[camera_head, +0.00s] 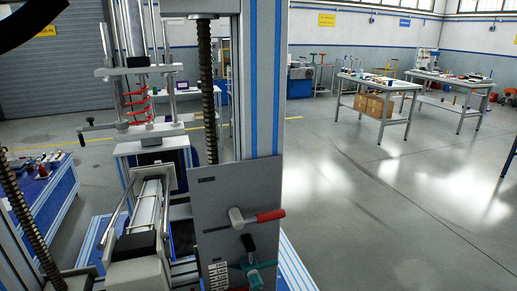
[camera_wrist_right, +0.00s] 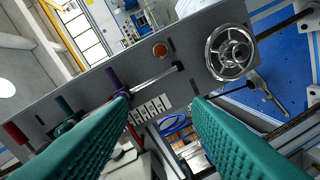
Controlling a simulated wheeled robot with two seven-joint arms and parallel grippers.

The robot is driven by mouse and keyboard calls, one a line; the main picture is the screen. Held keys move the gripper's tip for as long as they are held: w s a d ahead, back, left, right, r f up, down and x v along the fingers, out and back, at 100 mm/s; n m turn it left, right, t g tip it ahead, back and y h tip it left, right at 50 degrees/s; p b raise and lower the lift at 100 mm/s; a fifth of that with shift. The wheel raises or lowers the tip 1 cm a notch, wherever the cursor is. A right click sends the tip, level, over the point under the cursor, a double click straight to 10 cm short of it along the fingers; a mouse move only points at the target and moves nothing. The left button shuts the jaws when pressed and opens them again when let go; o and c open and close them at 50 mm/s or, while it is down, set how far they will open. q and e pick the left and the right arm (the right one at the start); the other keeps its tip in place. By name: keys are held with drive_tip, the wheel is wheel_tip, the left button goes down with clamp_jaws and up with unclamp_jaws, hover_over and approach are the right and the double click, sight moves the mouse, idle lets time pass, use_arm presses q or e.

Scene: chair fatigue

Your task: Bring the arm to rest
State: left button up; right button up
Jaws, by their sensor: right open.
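My right gripper (camera_wrist_right: 161,102) shows in the right wrist view as two teal ribbed fingers, apart, with nothing held between them. A grey control panel (camera_wrist_right: 200,50) fills the space beyond the fingertips. Whether a fingertip touches the panel is unclear. In the head view the panel (camera_head: 225,190) bears a red-handled lever (camera_head: 265,215) and a teal handle (camera_head: 262,266). My left gripper is not seen.
The panel is fixed to a tall aluminium-and-blue machine column (camera_head: 262,90) with a threaded rod (camera_head: 207,90) beside it. A blue table (camera_head: 60,190) stands at left. Workbenches (camera_head: 385,84) stand far right. The grey floor (camera_head: 390,210) at right is clear.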

drive_tip(key=s+d+f+n+g+h, duration=0.1)
drive_tip(key=s+d+f+n+g, duration=0.25)
drive_tip(key=f, duration=0.65)
drive_tip(key=s+d+f+n+g, duration=0.2)
drive_tip(key=f+n, duration=0.3)
drive_tip(key=f, duration=0.5)
drive_tip(key=s+d+f+n+g+h, duration=0.1)
drive_tip(key=s+d+f+n+g, duration=0.3)
drive_tip(key=f, duration=0.6)
drive_tip(key=s+d+f+n+g+h, duration=0.2)
drive_tip(key=s+d+f+n, duration=0.2)
drive_tip(key=s, duration=0.4)
drive_tip(key=s+d+f+n+g+h, duration=0.1)
drive_tip(key=s+d+f+n+g, duration=0.2)
drive_tip(key=s+f, duration=0.6)
drive_tip(key=d+n, duration=0.2)
drive_tip(key=d, duration=0.1)
drive_tip(key=shift+s+f+h, duration=0.25)
drive_tip(key=shift+f+h, duration=0.05)
drive_tip(key=shift+h, duration=0.1)
drive_tip(key=shift+g, duration=0.25)
